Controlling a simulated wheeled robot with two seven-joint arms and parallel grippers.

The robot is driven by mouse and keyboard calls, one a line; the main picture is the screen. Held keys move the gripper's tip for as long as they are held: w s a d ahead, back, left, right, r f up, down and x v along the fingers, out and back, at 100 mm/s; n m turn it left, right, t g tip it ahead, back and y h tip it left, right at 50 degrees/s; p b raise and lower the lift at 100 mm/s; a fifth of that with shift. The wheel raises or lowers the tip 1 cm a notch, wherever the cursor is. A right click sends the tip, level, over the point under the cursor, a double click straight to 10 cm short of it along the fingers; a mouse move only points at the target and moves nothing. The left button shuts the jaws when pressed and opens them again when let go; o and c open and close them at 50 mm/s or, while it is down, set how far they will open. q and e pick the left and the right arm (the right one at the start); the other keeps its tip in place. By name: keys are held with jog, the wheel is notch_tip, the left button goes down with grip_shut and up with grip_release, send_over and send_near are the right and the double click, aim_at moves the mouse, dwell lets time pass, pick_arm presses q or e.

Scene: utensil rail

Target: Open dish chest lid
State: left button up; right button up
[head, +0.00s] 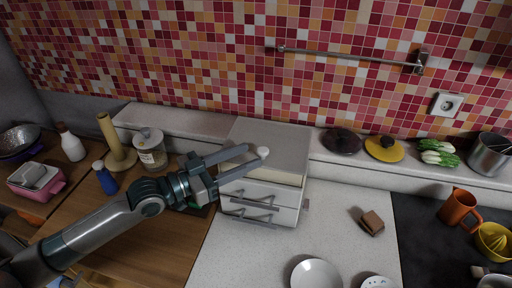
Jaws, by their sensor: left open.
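The dish chest (286,205) is a pale box with drawer fronts and bar handles, standing on the counter against the back ledge. Its flat grey lid (275,133) lies over the top, and a cream band shows under the front edge. I cannot tell whether the lid is slightly raised. A small white knob (264,151) sits near the lid's front. My left gripper (254,154) reaches in from the left with its fingers spread and the tips close to the knob. I cannot tell whether they touch it. My right gripper is not in view.
A glass jar (152,155), paper towel stand (112,140) and blue bottle (104,178) stand left of the chest. A utensil rail (345,57) is on the tiled wall. A brown block (372,222) and white plate (316,275) lie to the right, with free counter between.

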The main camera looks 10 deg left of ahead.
aim_at(258, 152)
pick_arm(q)
jog(key=shift+p+x, duration=0.5)
jog(key=shift+x, duration=1.5)
grip_shut()
